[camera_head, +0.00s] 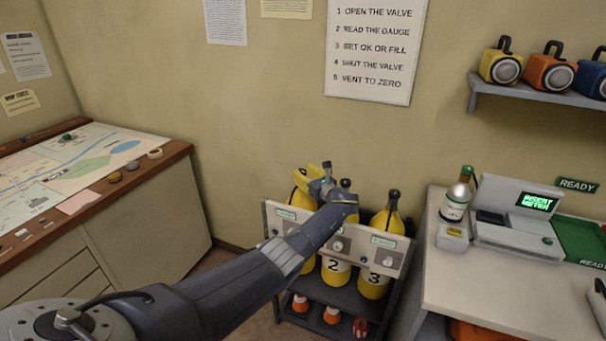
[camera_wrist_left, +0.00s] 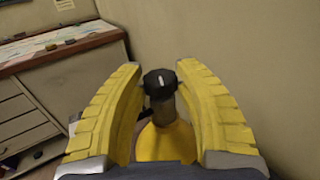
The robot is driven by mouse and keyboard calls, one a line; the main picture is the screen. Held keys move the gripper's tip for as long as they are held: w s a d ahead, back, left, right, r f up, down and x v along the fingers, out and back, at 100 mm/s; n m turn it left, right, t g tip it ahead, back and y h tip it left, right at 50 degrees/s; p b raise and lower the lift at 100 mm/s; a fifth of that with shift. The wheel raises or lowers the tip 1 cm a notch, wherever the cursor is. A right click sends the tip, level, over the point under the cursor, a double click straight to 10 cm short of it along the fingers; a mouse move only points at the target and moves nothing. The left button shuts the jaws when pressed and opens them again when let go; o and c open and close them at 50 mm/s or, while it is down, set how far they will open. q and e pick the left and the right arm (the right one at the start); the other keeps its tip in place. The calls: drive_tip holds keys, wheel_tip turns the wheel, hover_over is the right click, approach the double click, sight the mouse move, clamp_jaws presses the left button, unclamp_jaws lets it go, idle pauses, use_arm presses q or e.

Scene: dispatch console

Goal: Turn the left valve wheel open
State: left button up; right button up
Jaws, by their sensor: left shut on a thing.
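Three yellow cylinders stand in a grey rack: the left one (camera_head: 300,197), the middle one (camera_head: 336,270) marked 2 and the right one (camera_head: 384,222) marked 3. My left gripper (camera_head: 318,172) is at the top of the left cylinder, which it partly hides in the head view. In the left wrist view, the dark valve wheel (camera_wrist_left: 160,83) sits on the left cylinder's neck, between the yellow fingers of my left gripper (camera_wrist_left: 158,75). The fingers are shut on it. How far the wheel is turned cannot be told. My right gripper is not in view.
The rack's front panel (camera_head: 392,258) carries gauges. A white desk (camera_head: 455,285) with a console (camera_head: 520,215) stands at the right, a map table (camera_head: 110,165) at the left. The wall is close behind the cylinders. Small orange-and-white items lie on the lower shelf.

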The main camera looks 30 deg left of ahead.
use_arm(q)
drive_tip(key=shift+a+r, duration=0.1)
drive_tip(key=shift+r, duration=0.05)
drive_tip(key=o, duration=1.2)
drive_tip(key=v, duration=1.2)
